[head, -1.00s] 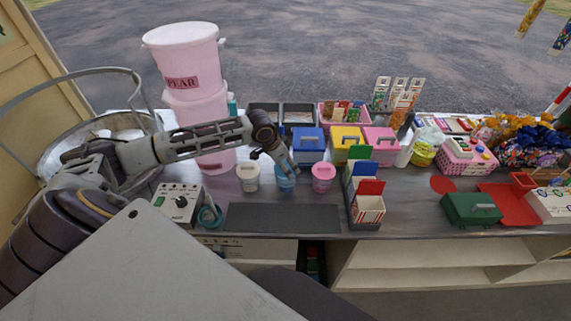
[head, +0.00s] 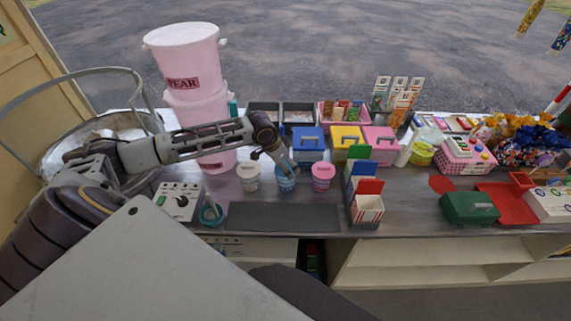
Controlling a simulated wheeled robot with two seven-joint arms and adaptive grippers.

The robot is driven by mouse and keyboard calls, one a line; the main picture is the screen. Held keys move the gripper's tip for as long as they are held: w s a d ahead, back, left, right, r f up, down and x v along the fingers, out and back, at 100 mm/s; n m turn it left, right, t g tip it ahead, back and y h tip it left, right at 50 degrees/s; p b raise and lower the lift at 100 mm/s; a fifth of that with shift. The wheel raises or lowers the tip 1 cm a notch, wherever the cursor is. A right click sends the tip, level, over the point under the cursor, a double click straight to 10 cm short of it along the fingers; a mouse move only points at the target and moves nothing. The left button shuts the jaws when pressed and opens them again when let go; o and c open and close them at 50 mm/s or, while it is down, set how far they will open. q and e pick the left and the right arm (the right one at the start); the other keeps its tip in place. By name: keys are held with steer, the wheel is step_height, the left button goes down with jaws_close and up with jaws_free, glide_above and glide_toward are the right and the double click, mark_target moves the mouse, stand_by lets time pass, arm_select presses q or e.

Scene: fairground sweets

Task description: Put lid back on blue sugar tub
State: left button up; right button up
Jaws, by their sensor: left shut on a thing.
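The blue sugar tub (head: 286,184) stands on the counter between a white tub and a pink tub. My left gripper (head: 287,171) is right at the top of the blue tub, pointing down. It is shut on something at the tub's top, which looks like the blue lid. The fingers and the arm hide much of the lid, so I cannot tell if it sits flat on the rim. My right gripper is not in view.
The white tub (head: 249,179) and the pink tub (head: 322,177) stand close on either side. A dark mat (head: 283,217) lies clear in front. A control box (head: 179,203) is at left, a striped carton (head: 367,209) at right. Blue, yellow and pink boxes stand behind.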

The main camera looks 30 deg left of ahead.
arm_select(q)
steer(key=shift+p, duration=0.6)
stand_by(0.9)
stand_by(0.3)
steer(key=o, duration=0.9)
steer(key=shift+r+p, duration=0.75)
steer(key=shift+r, duration=2.7)
